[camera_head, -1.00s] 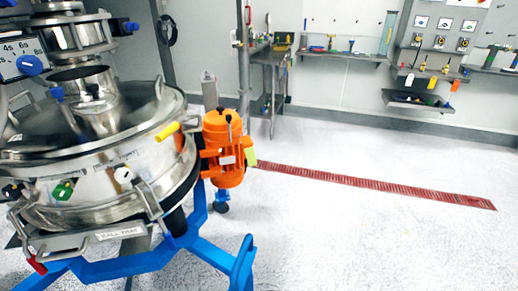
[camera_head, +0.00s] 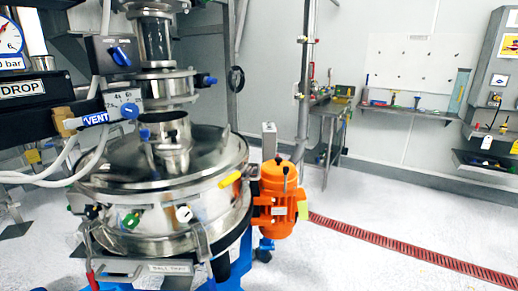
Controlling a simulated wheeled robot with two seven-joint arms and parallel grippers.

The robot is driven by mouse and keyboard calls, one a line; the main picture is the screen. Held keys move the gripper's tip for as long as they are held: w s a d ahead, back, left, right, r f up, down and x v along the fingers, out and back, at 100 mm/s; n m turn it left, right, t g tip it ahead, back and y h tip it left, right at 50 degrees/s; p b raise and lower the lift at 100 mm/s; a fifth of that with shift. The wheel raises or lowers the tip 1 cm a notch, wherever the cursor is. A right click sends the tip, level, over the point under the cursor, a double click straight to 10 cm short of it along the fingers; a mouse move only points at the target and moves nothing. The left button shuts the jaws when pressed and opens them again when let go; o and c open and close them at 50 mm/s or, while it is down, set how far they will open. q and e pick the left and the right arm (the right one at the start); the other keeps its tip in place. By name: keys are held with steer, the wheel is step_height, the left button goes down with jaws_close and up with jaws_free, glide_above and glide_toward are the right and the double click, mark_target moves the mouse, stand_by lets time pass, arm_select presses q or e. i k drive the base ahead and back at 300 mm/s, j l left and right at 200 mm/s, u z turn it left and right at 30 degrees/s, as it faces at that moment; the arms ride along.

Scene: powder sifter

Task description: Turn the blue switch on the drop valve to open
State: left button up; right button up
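A dark switch box with a blue switch (camera_head: 121,53) and a small label above it stands at the upper left, beside the vertical pipe (camera_head: 155,40). The label is too small to read. A dark panel with a white DROP label (camera_head: 30,89) is at the left edge. A blue knob (camera_head: 129,110) sits on a light timer panel, with a blue VENT label (camera_head: 83,122) to its left. A blue handle (camera_head: 206,80) sticks out right of the pipe joint. Which of these belongs to the drop valve is unclear. Neither gripper is in view.
The round steel sifter (camera_head: 160,190) fills the lower left, with an orange motor (camera_head: 277,200) at its right. Grey hoses (camera_head: 60,170) cross the left side. A red floor drain (camera_head: 400,250) runs across the open floor. A wall bench (camera_head: 405,110) is behind.

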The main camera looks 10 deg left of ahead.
mark_target(119, 57)
steer(key=u, duration=1.35)
